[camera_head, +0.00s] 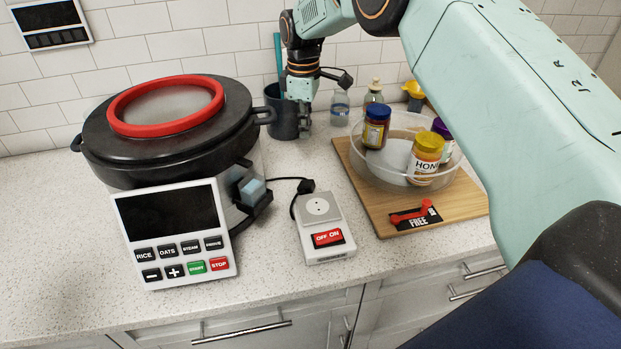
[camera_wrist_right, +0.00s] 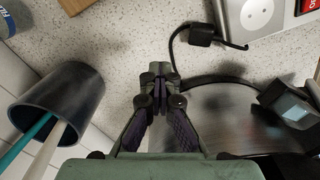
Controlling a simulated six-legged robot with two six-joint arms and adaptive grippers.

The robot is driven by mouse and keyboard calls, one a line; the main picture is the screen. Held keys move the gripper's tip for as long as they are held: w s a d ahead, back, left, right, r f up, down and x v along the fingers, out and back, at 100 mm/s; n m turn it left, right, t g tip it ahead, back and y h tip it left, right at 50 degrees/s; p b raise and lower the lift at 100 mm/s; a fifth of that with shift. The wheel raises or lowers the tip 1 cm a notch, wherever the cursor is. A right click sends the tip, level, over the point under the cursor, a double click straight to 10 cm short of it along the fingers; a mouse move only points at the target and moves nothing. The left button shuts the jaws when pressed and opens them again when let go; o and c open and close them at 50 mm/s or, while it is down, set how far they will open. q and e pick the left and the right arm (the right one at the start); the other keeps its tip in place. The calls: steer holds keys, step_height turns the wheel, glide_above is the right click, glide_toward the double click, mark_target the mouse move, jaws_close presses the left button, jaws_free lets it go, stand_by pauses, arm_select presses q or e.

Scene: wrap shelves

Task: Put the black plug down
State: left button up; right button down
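The black plug (camera_head: 306,186) lies on the counter beside the white socket box (camera_head: 319,208), at its back left corner, with its cable running towards the cooker. In the right wrist view the plug (camera_wrist_right: 202,35) is beyond my fingertips, apart from them, next to the socket box (camera_wrist_right: 249,16). My right gripper (camera_head: 304,132) hangs above the counter, behind the plug and beside the dark cup. In the wrist view its fingertips (camera_wrist_right: 158,82) are together with nothing visible between them. My left gripper is not in view.
The cooker (camera_head: 165,130) with a red-rimmed lid stands left. A dark cup (camera_head: 283,112) with utensils is close to my right gripper. A glass bowl of jars (camera_head: 395,177) sits on a wooden board (camera_head: 365,205) at right. The counter front is clear.

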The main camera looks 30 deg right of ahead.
steer(key=shift+s+a+r+n, duration=0.1)
steer(key=shift+r+n, duration=0.1)
steer(key=shift+n, duration=0.65)
steer(key=shift+s+a+r+n, duration=0.1)
steer(key=shift+r+n, duration=0.15)
steer(key=shift+n, duration=0.55)
steer(key=shift+s+a+r+n, duration=0.1)
steer(key=shift+r+n, duration=0.1)
steer(key=shift+n, duration=0.65)
